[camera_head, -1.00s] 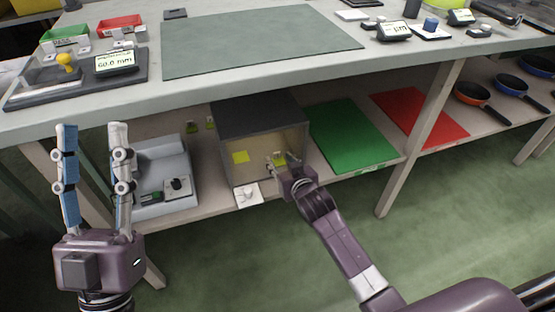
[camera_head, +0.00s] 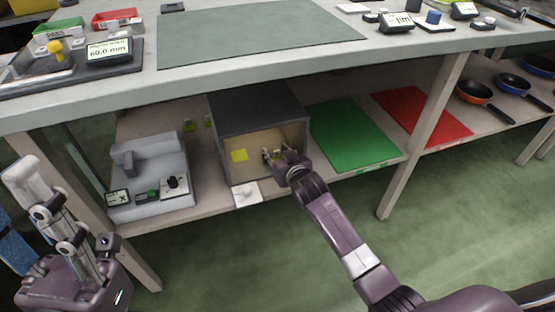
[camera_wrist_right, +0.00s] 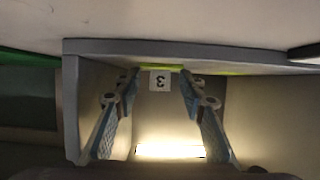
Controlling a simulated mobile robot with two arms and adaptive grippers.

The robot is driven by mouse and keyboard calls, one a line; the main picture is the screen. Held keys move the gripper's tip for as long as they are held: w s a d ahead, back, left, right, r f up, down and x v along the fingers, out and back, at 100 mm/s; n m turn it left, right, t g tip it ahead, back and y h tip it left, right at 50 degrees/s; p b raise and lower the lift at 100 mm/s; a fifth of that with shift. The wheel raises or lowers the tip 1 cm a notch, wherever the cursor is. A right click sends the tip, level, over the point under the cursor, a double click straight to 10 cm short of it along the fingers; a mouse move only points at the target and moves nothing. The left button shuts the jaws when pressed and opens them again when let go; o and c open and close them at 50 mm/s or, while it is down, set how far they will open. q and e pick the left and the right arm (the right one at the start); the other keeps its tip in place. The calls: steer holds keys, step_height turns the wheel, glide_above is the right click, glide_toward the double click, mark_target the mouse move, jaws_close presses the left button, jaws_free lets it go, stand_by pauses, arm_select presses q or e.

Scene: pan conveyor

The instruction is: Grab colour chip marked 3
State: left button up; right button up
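The grey box (camera_head: 258,103), open at the front, stands on the lower shelf. Inside it a yellow chip (camera_head: 239,156) shows at the left and another yellow patch (camera_head: 277,153) shows between my right fingers. In the right wrist view a tag with an upside-down 3 (camera_wrist_right: 159,81) lies by a thin yellow-green chip edge (camera_wrist_right: 161,67). My right gripper (camera_head: 271,153) is open at the box mouth; in the wrist view its fingers (camera_wrist_right: 159,77) flank the tag. Contact cannot be told. My left gripper (camera_head: 12,200) is open and empty at the lower left, partly cut off.
The grey device (camera_head: 150,165) stands left of the box. Green (camera_head: 352,135) and red (camera_head: 421,116) sheets lie to the right. The tabletop (camera_head: 330,62) overhangs the shelf.

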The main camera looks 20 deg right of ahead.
steer(key=shift+c, duration=0.4)
steer(key=c, duration=0.9)
steer(key=shift+r, duration=0.15)
